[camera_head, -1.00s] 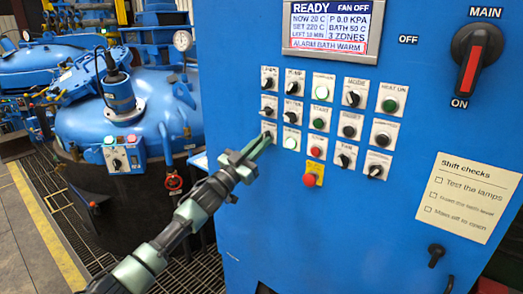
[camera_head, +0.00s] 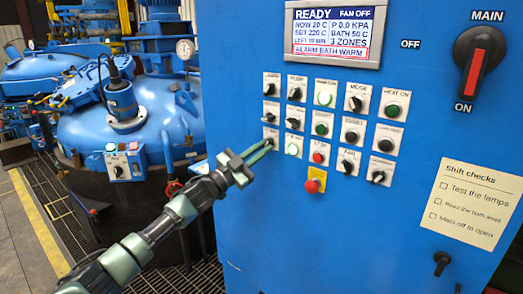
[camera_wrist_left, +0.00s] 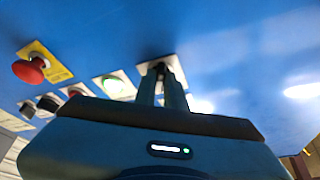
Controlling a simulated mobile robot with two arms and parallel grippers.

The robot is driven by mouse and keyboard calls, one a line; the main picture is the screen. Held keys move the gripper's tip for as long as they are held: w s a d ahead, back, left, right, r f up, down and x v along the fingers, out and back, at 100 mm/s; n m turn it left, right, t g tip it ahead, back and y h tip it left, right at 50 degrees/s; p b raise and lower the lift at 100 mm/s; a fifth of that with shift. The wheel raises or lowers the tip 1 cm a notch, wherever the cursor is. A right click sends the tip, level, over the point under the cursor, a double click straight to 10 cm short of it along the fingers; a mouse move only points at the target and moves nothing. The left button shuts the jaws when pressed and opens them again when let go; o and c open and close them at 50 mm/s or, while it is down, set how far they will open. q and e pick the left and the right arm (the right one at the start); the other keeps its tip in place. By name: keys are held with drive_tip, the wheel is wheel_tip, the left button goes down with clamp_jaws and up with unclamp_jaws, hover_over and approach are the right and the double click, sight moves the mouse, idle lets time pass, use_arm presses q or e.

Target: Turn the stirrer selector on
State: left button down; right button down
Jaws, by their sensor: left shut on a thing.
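The blue control cabinet carries rows of small switches and lamps on white plates. A small dark selector (camera_head: 270,140) sits at the left end of the third row. Its label is too small to read, so I cannot confirm it is the stirrer selector. My left gripper (camera_head: 267,148) reaches it from the lower left, with its green fingers shut on its knob. In the left wrist view the two fingers (camera_wrist_left: 162,82) meet the dark knob on its white plate (camera_wrist_left: 148,70). The fingers hide most of the knob, so its pointing direction cannot be told. My right gripper is not in view.
A lit green button (camera_head: 292,149) is just right of the fingers. A red emergency button (camera_head: 313,185) on yellow sits lower right. The display (camera_head: 333,30) reads READY. A large main switch (camera_head: 480,62) is at upper right. A blue vessel (camera_head: 130,125) stands at left.

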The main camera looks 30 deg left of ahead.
use_arm(q)
drive_tip(key=shift+f, duration=0.1)
drive_tip(key=c, duration=1.5)
unclamp_jaws()
drive_tip(key=shift+b+v, duration=1.7)
drive_tip(key=shift+v, duration=2.15)
